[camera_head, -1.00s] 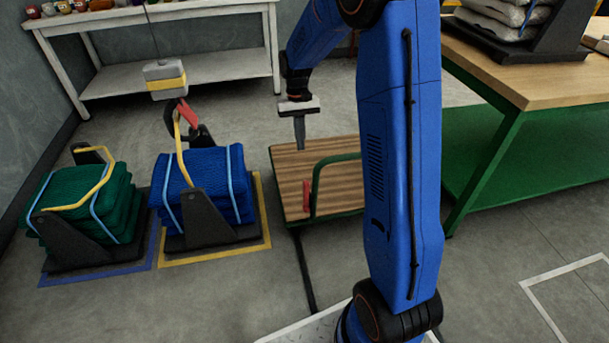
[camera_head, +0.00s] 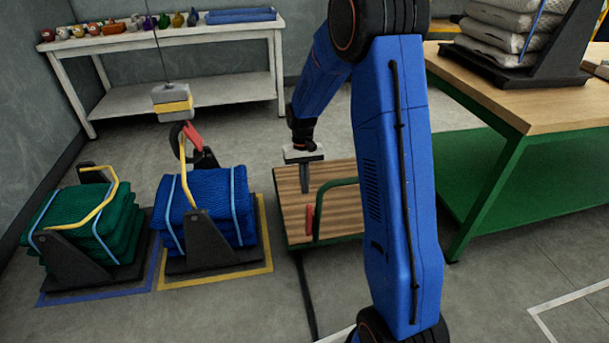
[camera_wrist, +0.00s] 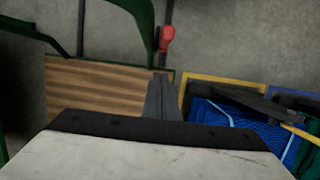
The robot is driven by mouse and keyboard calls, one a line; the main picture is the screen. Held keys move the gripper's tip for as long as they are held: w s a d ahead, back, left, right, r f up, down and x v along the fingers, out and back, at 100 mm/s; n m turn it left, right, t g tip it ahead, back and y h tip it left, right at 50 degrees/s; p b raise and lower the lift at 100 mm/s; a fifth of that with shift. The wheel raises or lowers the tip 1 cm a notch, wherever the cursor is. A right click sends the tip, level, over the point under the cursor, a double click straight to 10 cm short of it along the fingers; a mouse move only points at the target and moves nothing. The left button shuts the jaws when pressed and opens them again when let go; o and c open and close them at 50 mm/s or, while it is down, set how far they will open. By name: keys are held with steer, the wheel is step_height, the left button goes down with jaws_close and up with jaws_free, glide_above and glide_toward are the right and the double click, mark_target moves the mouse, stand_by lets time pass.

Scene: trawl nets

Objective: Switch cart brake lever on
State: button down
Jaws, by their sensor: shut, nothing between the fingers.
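The cart (camera_head: 335,231) has a wooden deck and a green push handle (camera_head: 318,195). The red brake lever (camera_head: 309,219) stands at the handle's side of the cart, and its red end also shows in the wrist view (camera_wrist: 167,34). My gripper (camera_head: 305,188) points down over the deck, just above and behind the lever in the head view. It is shut and empty. In the wrist view my gripper (camera_wrist: 160,90) covers part of the deck edge, with the lever beyond its tips. A gap shows between the fingertips and the lever. The lever's base is hard to make out.
Blue net stack (camera_head: 205,205) and green net stack (camera_head: 90,225) sit on black cradles left of the cart. A hook block (camera_head: 172,100) hangs above the blue stack. A green-framed workbench (camera_head: 490,130) stands at right. Open floor lies before the cart.

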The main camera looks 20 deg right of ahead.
mark_target(309, 204)
steer(key=shift+s+a+f, duration=0.15)
steer(key=shift+s+f, duration=0.2)
steer(key=shift+s, duration=0.4)
steer(key=shift+s+a+f, duration=0.1)
steer(key=shift+s+f, duration=0.2)
steer(key=shift+s, duration=0.4)
steer(key=shift+s+a+f, duration=0.15)
steer(key=shift+s+f, duration=0.2)
steer(key=shift+s, duration=0.4)
steer(key=shift+s+a+r, duration=0.1)
steer(key=shift+s, duration=0.35)
steer(key=shift+s+a+r, duration=0.1)
steer(key=shift+s, duration=0.35)
steer(key=shift+w, duration=0.1)
